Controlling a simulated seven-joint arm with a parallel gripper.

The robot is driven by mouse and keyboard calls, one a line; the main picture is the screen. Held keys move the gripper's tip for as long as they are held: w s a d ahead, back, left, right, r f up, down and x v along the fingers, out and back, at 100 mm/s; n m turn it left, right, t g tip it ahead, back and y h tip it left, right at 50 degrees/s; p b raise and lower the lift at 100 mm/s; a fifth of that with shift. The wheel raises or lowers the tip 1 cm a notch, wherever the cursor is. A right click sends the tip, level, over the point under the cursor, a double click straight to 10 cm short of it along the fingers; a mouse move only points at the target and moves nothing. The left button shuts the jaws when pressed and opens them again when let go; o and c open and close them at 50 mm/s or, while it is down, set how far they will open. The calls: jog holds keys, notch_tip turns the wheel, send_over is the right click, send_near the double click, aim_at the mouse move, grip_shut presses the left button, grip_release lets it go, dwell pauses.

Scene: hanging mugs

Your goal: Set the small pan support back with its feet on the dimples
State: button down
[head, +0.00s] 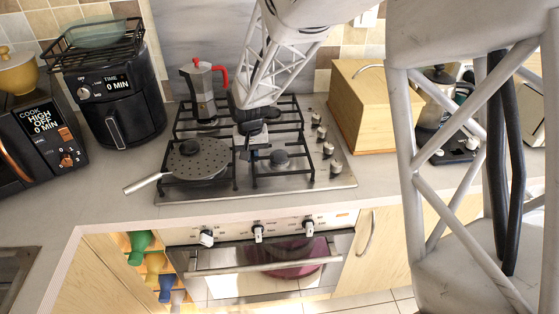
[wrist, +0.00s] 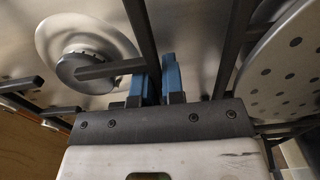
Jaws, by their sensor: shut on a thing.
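My gripper (head: 254,152) is over the middle of the hob. In the wrist view its blue fingers (wrist: 160,80) are closed around a dark bar of the pan support (wrist: 141,28). In the head view this black support (head: 284,183) lies at the front right, around a bare burner (head: 280,160). The burner cap (wrist: 86,68) also shows in the wrist view, beside the bar, with a short prong reaching over it. The support's feet and the dimples are too small or hidden, so I cannot tell whether they meet.
A perforated pan lid (head: 199,159) covers the front-left burner, its handle past the hob's edge. A red-handled moka pot (head: 203,90) stands at the back left. A wooden box (head: 362,105) stands right of the knobs (head: 328,149).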

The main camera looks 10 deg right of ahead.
jog(key=shift+f, duration=0.25)
dwell(0.4)
jog(key=c, duration=0.8)
grip_release()
jog(key=shift+r, duration=0.1)
notch_tip(320, 180, up, 7)
jog(key=shift+r, duration=0.25)
dwell(0.8)
